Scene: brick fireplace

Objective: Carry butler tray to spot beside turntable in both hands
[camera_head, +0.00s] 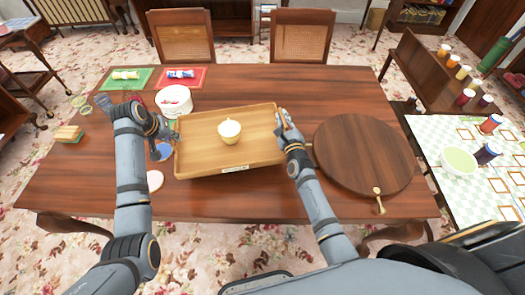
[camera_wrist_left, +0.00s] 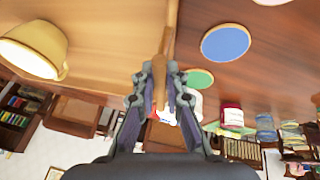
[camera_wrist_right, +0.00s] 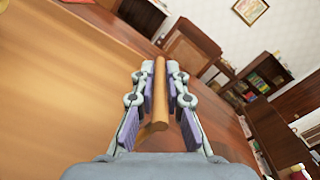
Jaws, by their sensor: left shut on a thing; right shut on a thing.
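The butler tray (camera_head: 200,158) is a light wooden tray with raised rims, in the middle of the dark table, with a cream cup (camera_head: 229,132) inside. I cannot tell whether it touches the table. My left gripper (camera_head: 166,135) is shut on its left rim, which shows between the fingers in the left wrist view (camera_wrist_left: 160,75). My right gripper (camera_head: 284,122) is shut on its right rim, also seen in the right wrist view (camera_wrist_right: 160,85). The turntable (camera_head: 362,155) is a round dark wooden disc just right of the tray and my right gripper.
Green (camera_head: 126,78) and red (camera_head: 181,77) mats lie at the back left. A brass-coloured utensil (camera_head: 379,200) is at the turntable's front. The table's back right is clear.

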